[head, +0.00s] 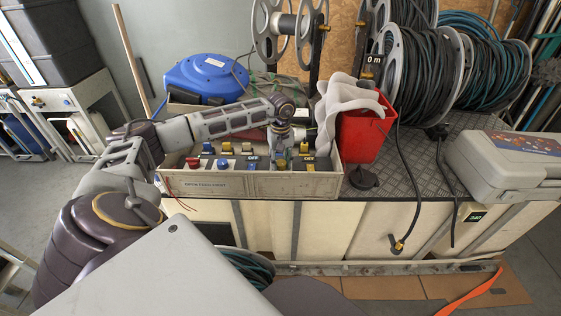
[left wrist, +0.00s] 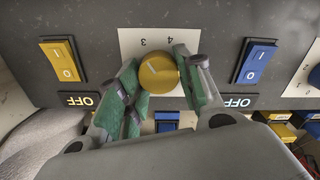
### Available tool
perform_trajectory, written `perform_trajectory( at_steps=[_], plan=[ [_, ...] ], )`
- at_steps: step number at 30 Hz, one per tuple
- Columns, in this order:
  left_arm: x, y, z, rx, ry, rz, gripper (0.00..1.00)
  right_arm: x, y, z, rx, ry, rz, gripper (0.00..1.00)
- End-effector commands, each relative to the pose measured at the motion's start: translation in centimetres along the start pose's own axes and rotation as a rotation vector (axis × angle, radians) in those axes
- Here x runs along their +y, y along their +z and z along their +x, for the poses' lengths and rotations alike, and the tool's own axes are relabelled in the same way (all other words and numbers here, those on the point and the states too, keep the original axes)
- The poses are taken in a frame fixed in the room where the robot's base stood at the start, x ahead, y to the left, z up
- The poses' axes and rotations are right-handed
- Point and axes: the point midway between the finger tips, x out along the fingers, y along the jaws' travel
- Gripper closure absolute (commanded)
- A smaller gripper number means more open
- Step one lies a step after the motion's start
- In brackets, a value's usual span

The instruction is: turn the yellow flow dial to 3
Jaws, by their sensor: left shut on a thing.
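The round yellow flow dial (left wrist: 158,73) sits on a white plate (left wrist: 128,42) on the dark panel in the left wrist view. The digits 3 and 4 show upside down beside the dial, and its pale pointer line is slanted. My left gripper (left wrist: 163,86) has its green-padded fingers on either side of the dial, shut on it. In the head view my left gripper (head: 283,150) reaches down over the control panel in the grey box (head: 230,185) and mostly hides the dial. My right gripper is not in view.
Yellow (left wrist: 63,62) and blue (left wrist: 254,63) rocker switches flank the dial, each near an OFF label. A red bin (head: 362,138) with a pale cloth stands right of the box. A blue reel (head: 205,78) and black hose reels (head: 425,75) stand behind.

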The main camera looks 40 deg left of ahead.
Motion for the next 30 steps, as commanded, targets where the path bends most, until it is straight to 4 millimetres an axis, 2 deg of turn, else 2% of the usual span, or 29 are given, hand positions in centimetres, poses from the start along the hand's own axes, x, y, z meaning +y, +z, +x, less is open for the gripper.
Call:
perform_trajectory(
  at_steps=[17, 18, 23, 30],
  plan=[
    [0.09, -0.08, -0.16, 0.002, 0.003, 0.043, 0.88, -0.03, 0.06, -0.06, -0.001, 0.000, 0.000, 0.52],
    [0.09, -0.08, -0.16, 0.002, 0.003, 0.043, 0.63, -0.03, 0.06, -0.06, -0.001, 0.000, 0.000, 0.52],
    [0.06, -0.06, -0.11, 0.001, 0.002, 0.043, 0.42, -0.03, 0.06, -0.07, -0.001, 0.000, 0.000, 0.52],
    [0.03, -0.02, -0.04, 0.000, 0.001, 0.043, 0.42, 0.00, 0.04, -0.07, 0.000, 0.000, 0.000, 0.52]
  ],
)
